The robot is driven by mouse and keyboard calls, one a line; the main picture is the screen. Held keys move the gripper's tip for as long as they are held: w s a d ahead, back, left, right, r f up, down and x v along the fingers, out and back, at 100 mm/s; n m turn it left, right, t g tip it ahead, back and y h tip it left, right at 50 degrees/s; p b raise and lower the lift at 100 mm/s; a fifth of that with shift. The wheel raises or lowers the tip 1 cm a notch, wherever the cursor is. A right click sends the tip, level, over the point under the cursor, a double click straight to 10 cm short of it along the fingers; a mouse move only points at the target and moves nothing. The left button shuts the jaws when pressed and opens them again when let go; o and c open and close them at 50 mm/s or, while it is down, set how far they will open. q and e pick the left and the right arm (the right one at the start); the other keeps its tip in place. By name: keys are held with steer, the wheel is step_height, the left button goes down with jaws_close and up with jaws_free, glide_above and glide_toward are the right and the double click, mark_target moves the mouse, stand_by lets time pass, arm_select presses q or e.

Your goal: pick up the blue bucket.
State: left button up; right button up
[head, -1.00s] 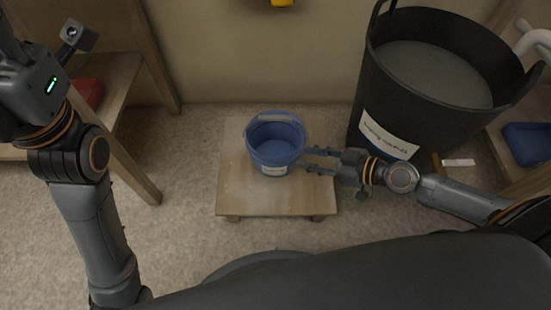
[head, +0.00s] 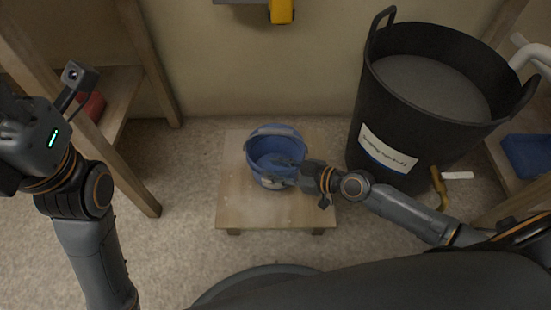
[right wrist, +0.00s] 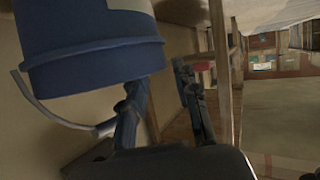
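The blue bucket (head: 262,152) stands upright on a low wooden stand (head: 240,205) in the middle of the head view. It has a pale label low on its front. In the right wrist view the bucket (right wrist: 90,60) fills the upper left, upside down in the picture, with its wire handle hanging beside it. My right gripper (head: 270,173) is at the bucket's front right. Its fingers are apart (right wrist: 160,95). One finger overlaps the bucket's mouth, the other its front wall; whether they touch is unclear. My left arm is at the left; its fingers are out of view.
A large black tub (head: 374,110) with grey contents stands close right of the stand. A wooden shelf (head: 125,85) with a red item is at the left. A yellow tool (head: 281,10) shows at the top by the wall.

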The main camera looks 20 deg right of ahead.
mark_target(263, 167)
steer(key=b+x, duration=0.1)
steer(key=x, duration=0.3)
steer(key=shift+w+a+f, duration=0.15)
steer(key=shift+a+f, duration=0.05)
jaws_close()
